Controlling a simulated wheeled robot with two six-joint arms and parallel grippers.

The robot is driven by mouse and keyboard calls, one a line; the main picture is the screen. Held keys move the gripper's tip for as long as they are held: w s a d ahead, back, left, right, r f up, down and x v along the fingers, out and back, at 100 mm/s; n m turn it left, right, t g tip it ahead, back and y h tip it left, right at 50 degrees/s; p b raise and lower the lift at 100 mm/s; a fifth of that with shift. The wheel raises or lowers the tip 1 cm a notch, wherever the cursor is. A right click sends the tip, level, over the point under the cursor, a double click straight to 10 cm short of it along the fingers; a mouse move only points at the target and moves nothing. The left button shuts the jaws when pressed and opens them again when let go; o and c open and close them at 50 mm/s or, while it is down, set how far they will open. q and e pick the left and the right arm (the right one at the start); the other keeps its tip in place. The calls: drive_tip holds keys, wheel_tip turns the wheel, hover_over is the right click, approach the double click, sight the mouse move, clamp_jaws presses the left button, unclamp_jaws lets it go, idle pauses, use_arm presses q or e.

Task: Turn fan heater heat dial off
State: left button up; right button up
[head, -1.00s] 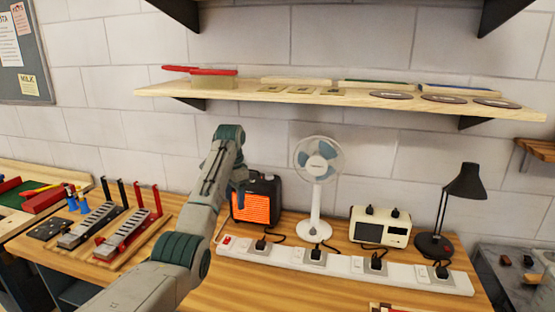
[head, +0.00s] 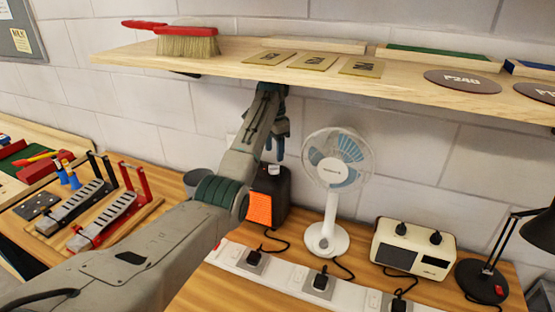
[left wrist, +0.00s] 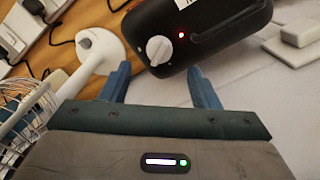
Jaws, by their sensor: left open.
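The fan heater (head: 272,185) is a dark box with an orange grille (head: 259,208), standing at the back of the bench, partly hidden by my left arm. In the left wrist view the black heater (left wrist: 215,25) shows a white round dial (left wrist: 159,50) beside a lit red lamp (left wrist: 181,35). My left gripper (head: 276,148) is above the heater's top. Its blue fingers (left wrist: 160,78) are open and empty, one toward each side of the dial, with the dial a little beyond the tips. I cannot tell any contact. My right gripper is not in view.
A white fan (head: 330,165) stands right of the heater. A power strip (head: 290,275) with black plugs runs in front, cables behind it. A cream device (head: 412,247) and a black lamp (head: 490,275) are farther right. A wooden shelf (head: 225,65) overhangs the heater.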

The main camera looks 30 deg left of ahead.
sight(274, 168)
use_arm(q)
drive_tip(key=shift+s+f+p, duration=0.2)
drive_tip(key=shift+f+p, duration=0.2)
drive_tip(key=shift+f, duration=0.15)
drive_tip(key=shift+s+f+p, duration=0.2)
drive_tip(key=shift+f+p, duration=0.15)
drive_tip(key=shift+f, duration=0.2)
drive_tip(key=f, duration=0.1)
drive_tip(key=f+p, duration=0.1)
drive_tip(key=f, duration=0.1)
drive_tip(key=shift+w+f, duration=0.15)
drive_tip(key=shift+w, duration=0.25)
drive_tip(key=shift+f, duration=0.2)
drive_tip(key=shift+s+r, duration=0.15)
drive_tip(key=shift+c, duration=0.7)
drive_tip(key=c, duration=0.9)
drive_tip(key=shift+o, duration=0.2)
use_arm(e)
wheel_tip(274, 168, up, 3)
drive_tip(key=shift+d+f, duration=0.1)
